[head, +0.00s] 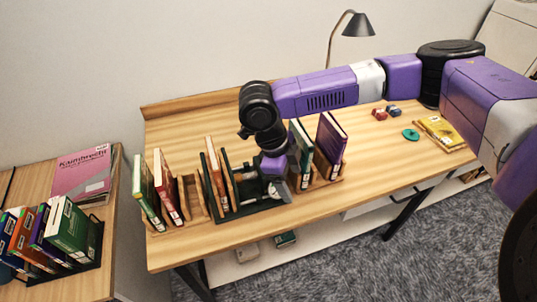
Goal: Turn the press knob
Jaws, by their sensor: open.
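My gripper (284,190) points down over the middle of the wooden desk, at the end of my purple arm. It is open, but its fingertips are small and partly hidden. It is close to a black-based holder (262,215) with upright wooden and black boards, just to the right of the boards. No press knob can be made out; the gripper and wrist cover part of this holder. I cannot tell whether the gripper touches anything there.
Upright books stand close on both sides: a red book (167,187) to the left and a purple book (331,141) to the right. A black lamp (358,26) stands behind. Small items and a yellow book (441,133) lie at the right. The front desk strip is clear.

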